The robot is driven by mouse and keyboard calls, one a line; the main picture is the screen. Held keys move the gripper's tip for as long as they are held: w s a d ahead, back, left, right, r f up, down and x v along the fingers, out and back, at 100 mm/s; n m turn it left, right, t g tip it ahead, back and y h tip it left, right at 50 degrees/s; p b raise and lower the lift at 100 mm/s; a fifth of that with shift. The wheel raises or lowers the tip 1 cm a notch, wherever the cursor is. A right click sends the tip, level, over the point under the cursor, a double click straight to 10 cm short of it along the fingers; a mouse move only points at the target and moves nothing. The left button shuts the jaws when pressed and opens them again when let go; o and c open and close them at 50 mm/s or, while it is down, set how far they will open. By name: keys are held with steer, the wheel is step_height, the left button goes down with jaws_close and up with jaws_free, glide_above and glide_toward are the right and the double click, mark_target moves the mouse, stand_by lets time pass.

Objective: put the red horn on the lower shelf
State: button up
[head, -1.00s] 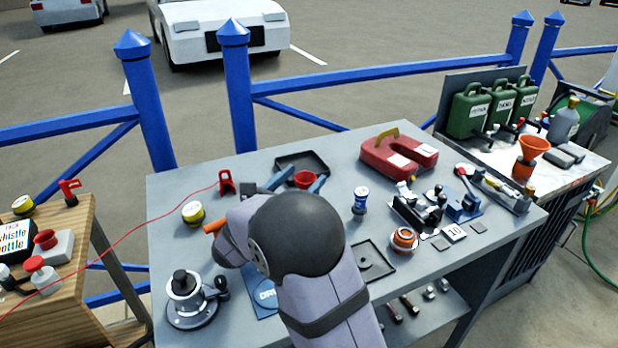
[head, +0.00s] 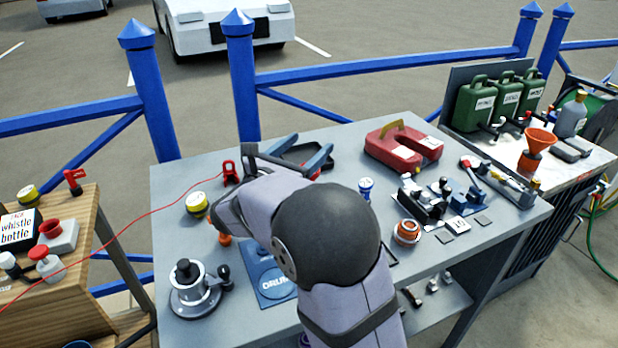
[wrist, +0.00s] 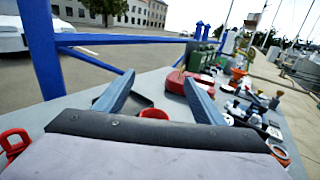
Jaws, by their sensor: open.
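A red flared, cup-like piece (wrist: 154,113), which looks like the red horn, is at the black tray beyond my gripper in the wrist view. In the head view only a sliver of it shows behind my gripper. My gripper (head: 313,142) is open and empty above the back of the grey table, its blue fingers pointing away from me; they also show in the wrist view (wrist: 160,76). The red piece appears between and below the fingers, with no clear contact. A lower shelf (head: 440,308) under the grey table shows partly, with small metal parts on it.
A blue-and-white can (head: 366,188), an orange ring (head: 406,232) and a winch (head: 195,290) stand nearby. A red line crosses the left side.

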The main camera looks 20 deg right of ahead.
steer(key=s+a+f+n+t+y+b, duration=0.1)
steer(key=f, duration=0.1)
steer(key=s+a+f+n+t+y+b, duration=0.1)
steer(key=s+f+b, duration=0.1)
steer(key=f, duration=0.1)
steer(key=s+a+f+n+t+y+b, duration=0.1)
steer(key=s+f+t+y, duration=0.1)
steer(key=shift+f+n+b, duration=0.3)
steer(key=shift+b, duration=0.05)
steer(key=shift+p+x, duration=0.85)
steer(key=shift+x, duration=2.85)
steer(key=shift+f, duration=0.15)
steer(key=shift+c, duration=0.4)
steer(key=c, duration=1.3)
steer(key=shift+o, duration=0.2)
step_height(320, 180, up, 10)
steer(key=shift+r, duration=0.1)
